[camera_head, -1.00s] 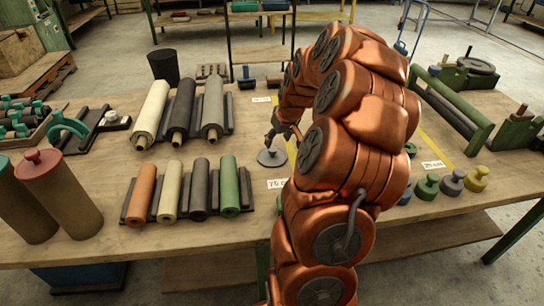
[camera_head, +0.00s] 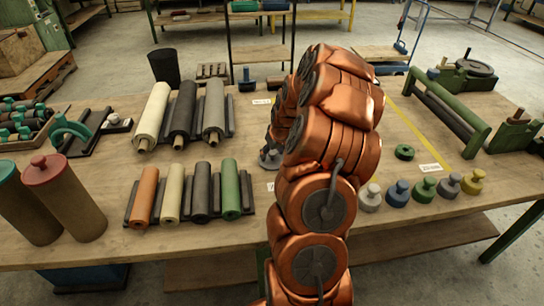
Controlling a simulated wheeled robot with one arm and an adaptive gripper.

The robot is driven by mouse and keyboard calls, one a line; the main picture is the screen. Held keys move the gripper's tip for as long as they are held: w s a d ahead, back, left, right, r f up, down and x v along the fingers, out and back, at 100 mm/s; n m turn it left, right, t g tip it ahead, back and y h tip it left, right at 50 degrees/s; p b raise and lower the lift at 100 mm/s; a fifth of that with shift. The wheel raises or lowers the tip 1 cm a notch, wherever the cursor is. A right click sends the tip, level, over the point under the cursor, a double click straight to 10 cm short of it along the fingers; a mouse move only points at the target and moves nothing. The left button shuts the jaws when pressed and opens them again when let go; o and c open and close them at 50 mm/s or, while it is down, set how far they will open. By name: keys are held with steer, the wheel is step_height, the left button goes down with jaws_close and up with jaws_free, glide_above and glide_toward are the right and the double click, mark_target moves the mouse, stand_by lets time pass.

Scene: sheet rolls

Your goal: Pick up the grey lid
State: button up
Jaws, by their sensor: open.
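The grey lid (camera_head: 269,160), a flat round disc with a small knob, lies on the wooden table near the middle. My orange arm covers its right part. My gripper (camera_head: 270,141) is mostly hidden behind my arm. Only a dark bit of it shows at the arm's left edge, low over the lid and close to its knob. The jaws are open. I cannot tell whether they touch the knob.
Left of the lid, several sheet rolls (camera_head: 172,190) lie in front and larger rolls (camera_head: 182,112) behind. Two lidded canisters (camera_head: 65,200) stand at left. Right of my arm are several knobbed pieces (camera_head: 397,192), a green ring (camera_head: 404,152) and a green-framed roller (camera_head: 447,112).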

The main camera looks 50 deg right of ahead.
steer(key=c, duration=1.1)
steer(key=shift+c, duration=0.3)
steer(key=shift+r, duration=0.1)
